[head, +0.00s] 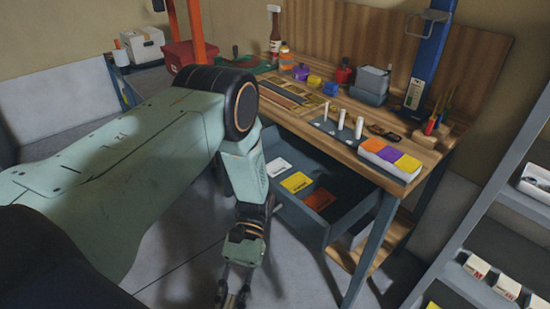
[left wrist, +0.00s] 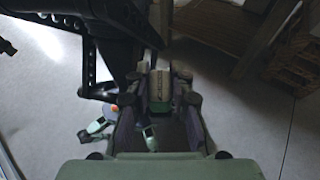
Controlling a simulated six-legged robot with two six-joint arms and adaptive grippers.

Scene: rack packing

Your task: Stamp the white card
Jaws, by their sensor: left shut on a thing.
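The white card (head: 278,166) lies in the open grey drawer (head: 330,213) under the workbench, beside a yellow card (head: 296,182) and an orange-red card (head: 319,200). My left gripper (head: 232,298) hangs low at the bottom of the head view, in front of the drawer and apart from it. In the left wrist view its fingers are shut on a pale, narrow object (left wrist: 160,86); the picture is too dark to tell what it is. A block with orange, purple and yellow tops (head: 390,158) sits at the bench's front right corner. My right gripper is not in view.
White upright cylinders (head: 342,119) stand on a dark plate on the bench (head: 440,150). Bottles, jars and tools crowd its back. A grey shelf rack (head: 475,230) stands at the right. The floor around my left gripper is clear.

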